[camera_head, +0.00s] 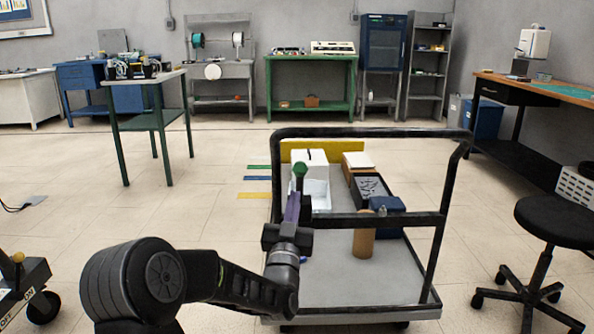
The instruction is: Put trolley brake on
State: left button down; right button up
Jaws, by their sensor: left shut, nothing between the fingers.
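A black-framed trolley (334,285) with a grey deck stands in front of me, its handle rail nearer the top. At the lower left edge, a dark unit (30,281) carries the words OFF and ON, with a yellow knob (18,257) above and a dark wheel beside it. Most of this unit is cut off; I cannot tell which setting it is at. My left gripper (298,190) is shut and empty, pointing up in front of the trolley's left side, apart from the yellow knob. A green rounded piece shows at its tip. My right gripper is not in view.
The trolley deck holds white boxes (310,162), a dark tray (371,189), a blue box (388,204) and a brown cylinder (364,236). A black stool (556,221) stands at right. A green table (147,121) stands back left.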

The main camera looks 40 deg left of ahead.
aim_at(298, 166)
pick_arm(q)
jog(key=x, duration=0.5)
jog(key=shift+w+a+r+b, duration=0.1)
jog(key=shift+w+b, duration=0.05)
jog(key=shift+b, duration=0.25)
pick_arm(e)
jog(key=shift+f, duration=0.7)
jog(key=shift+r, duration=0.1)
